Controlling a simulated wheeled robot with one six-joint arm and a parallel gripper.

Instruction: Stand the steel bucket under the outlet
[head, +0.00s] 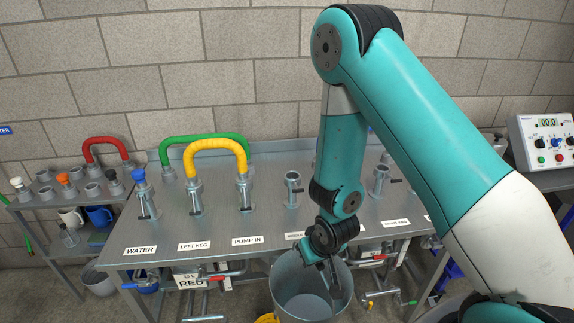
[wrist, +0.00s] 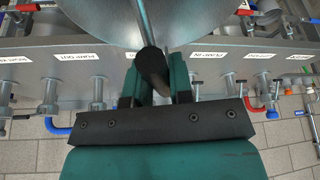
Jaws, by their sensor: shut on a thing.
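The steel bucket (head: 284,292) hangs at the front edge of the steel table, below the middle of it. My gripper (head: 332,275) reaches down over the bucket's mouth. In the wrist view the bucket (wrist: 85,12) fills the top, and my gripper (wrist: 153,88) is shut on its handle (wrist: 146,25), at the dark grip. The bucket's base is cut off, so I cannot tell whether it touches anything below. Pipes and taps with red levers (head: 225,273) show under the table edge; I cannot tell which one is the outlet.
The steel table (head: 165,225) carries several upright ports, with a green hose (head: 205,138) and a yellow hose (head: 216,143). A yellow object (head: 267,318) is beside the bucket. Another bucket (head: 98,281) stands at lower left. A control box (head: 545,140) is at right.

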